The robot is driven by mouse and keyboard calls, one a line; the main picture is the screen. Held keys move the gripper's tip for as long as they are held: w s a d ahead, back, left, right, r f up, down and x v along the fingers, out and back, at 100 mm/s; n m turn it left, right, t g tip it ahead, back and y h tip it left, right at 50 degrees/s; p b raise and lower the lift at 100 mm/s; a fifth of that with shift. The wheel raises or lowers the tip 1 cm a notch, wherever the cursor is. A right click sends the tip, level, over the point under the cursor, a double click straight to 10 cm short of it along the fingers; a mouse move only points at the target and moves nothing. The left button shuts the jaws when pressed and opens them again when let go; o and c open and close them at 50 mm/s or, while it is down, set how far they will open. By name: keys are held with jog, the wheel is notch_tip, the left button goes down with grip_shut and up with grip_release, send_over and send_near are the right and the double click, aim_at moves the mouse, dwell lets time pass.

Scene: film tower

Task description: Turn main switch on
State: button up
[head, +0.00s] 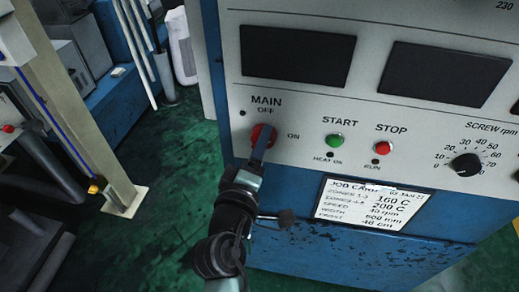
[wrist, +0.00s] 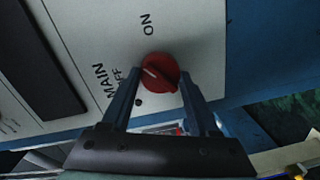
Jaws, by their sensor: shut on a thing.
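The main switch is a round red knob (head: 258,130) on the light grey panel, below the words MAIN and OFF and left of ON. In the wrist view the knob (wrist: 163,72) sits between my two fingertips, which touch its sides. My gripper (head: 264,142) is shut on it; its fingers also show in the wrist view (wrist: 160,80). The knob's short white mark lies on the side nearer OFF, tilted a little toward ON. In the head view my fingers cover part of the knob.
A green START button (head: 334,141), a red STOP button (head: 383,148) and a black screw speed dial (head: 466,164) are to the right. A job card (head: 373,204) hangs below them. A beige post (head: 85,110) stands left, with green floor (head: 165,190) between.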

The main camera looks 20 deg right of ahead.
jog(key=shift+m+y+b, duration=0.4)
jog(key=shift+m+b, duration=1.45)
jog(key=shift+m, duration=1.55)
jog(key=o, duration=1.4)
jog(key=shift+s, duration=0.1)
jog(key=v, duration=1.2)
jog(key=shift+s+a+b, duration=0.15)
jog(key=shift+s+b, duration=0.2)
jog(key=shift+s, duration=0.05)
jog(key=shift+f, duration=0.1)
